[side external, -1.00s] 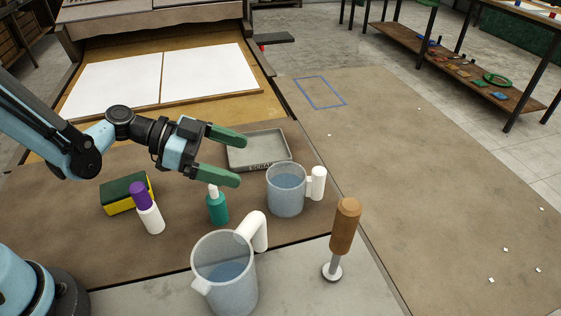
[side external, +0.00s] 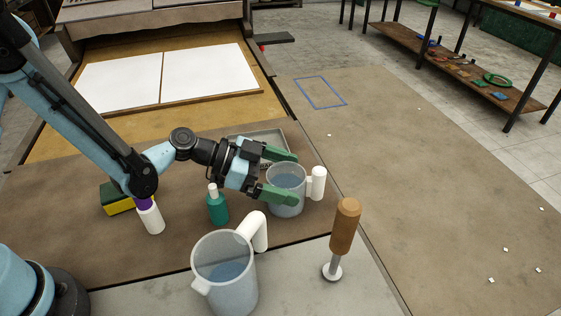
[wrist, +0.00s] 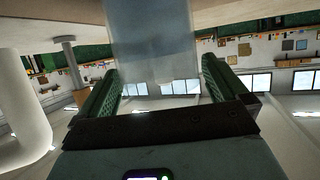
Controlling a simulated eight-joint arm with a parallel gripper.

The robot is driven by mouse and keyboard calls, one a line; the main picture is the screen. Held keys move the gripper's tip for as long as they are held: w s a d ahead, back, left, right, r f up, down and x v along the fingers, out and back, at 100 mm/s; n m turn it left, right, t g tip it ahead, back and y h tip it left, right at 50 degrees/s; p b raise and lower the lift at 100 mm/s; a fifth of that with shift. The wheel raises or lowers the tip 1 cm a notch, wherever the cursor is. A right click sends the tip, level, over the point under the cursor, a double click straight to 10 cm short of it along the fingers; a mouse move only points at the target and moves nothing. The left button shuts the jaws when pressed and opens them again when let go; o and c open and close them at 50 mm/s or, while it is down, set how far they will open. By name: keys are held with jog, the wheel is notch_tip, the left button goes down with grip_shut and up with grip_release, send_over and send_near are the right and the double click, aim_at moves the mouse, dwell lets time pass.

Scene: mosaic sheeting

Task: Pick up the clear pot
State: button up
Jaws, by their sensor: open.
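The clear pot (side external: 287,208) is a see-through vessel with bluish contents and a white handle on its right side. It stands upright on the brown work surface in the side external view. My gripper (side external: 291,178) is open, with its green fingers on either side of the pot, the near finger in front of its wall. The wrist view also shows the pot (wrist: 153,45) between the fingers, with a gap to each. Finger contact is not clear from the side. A second clear vessel (side external: 225,280), a larger spouted jug with a white handle, stands nearer the camera.
A teal bottle (side external: 217,209) stands left of the pot, and a white bottle (side external: 151,221) further left beside a yellow-green sponge (side external: 117,203). A wooden-handled tool (side external: 344,230) stands upright at the right. A grey tray (side external: 272,134) lies behind my gripper.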

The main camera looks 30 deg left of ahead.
jog(key=c, duration=1.5)
jog(key=shift+r, duration=0.1)
